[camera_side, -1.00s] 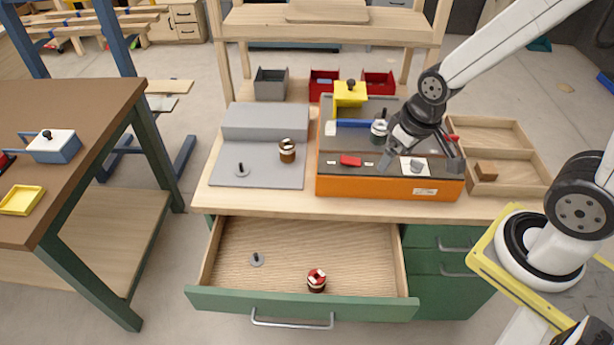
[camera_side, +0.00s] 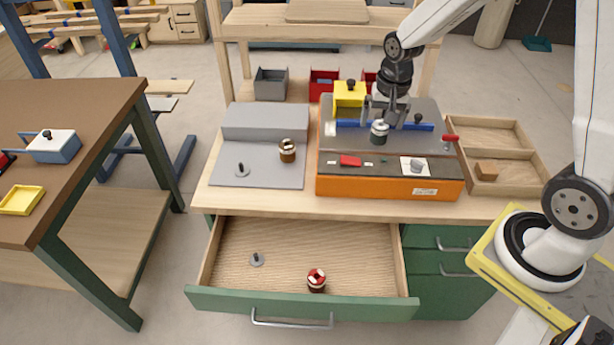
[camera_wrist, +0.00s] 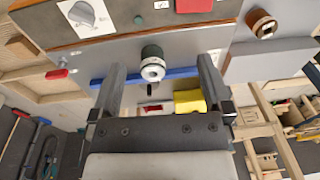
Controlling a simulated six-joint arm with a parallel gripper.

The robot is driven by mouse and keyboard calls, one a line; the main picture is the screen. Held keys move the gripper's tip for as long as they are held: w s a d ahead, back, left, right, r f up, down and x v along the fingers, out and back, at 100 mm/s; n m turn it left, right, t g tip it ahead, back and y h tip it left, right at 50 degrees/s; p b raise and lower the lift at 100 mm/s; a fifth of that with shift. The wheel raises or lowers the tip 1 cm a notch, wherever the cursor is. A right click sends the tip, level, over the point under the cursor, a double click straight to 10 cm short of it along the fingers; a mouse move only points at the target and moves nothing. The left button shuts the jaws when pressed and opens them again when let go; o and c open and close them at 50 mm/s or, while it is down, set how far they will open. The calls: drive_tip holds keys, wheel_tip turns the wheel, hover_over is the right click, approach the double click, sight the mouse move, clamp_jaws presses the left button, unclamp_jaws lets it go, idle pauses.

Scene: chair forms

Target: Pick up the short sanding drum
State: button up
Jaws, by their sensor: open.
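A dark green drum with a pale top (camera_side: 379,131) stands on the grey top of the orange machine; in the wrist view its round end (camera_wrist: 152,66) shows between my fingers. My gripper (camera_side: 391,117) is open and empty, pointing down over the machine close behind this drum. A brown drum with a white band (camera_side: 287,151) stands on the grey mat, and shows in the wrist view (camera_wrist: 262,24). A red and dark drum (camera_side: 316,281) is in the open drawer. I cannot tell which drum is the short one.
A blue bar (camera_side: 424,127) crosses the machine (camera_side: 338,181) beside the green drum, with a yellow block (camera_side: 350,94) behind it. A wooden tray (camera_side: 516,185) stands at right. Pegged discs sit on the mat (camera_side: 242,170) and in the drawer (camera_side: 257,260).

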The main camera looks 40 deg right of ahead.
sight(380, 130)
drive_tip(key=shift+w+d+f+m+g, duration=0.2)
drive_tip(key=shift+w+d+f+m, duration=0.6)
drive_tip(key=shift+d+m, duration=0.4)
drive_tip(key=shift+w+d+f+m+g, duration=0.2)
drive_tip(key=shift+w+d+f+m, duration=0.6)
drive_tip(key=shift+d+m, duration=0.35)
drive_tip(key=shift+w+d+f+m+g, duration=0.2)
drive_tip(key=shift+w+d+f+m, duration=0.6)
drive_tip(key=shift+d+m, duration=0.4)
drive_tip(key=shift+d+f, duration=0.1)
drive_tip(key=shift+d, duration=0.05)
drive_tip(key=shift+f, duration=2.5)
clamp_jaws()
drive_tip(key=shift+r, duration=0.2)
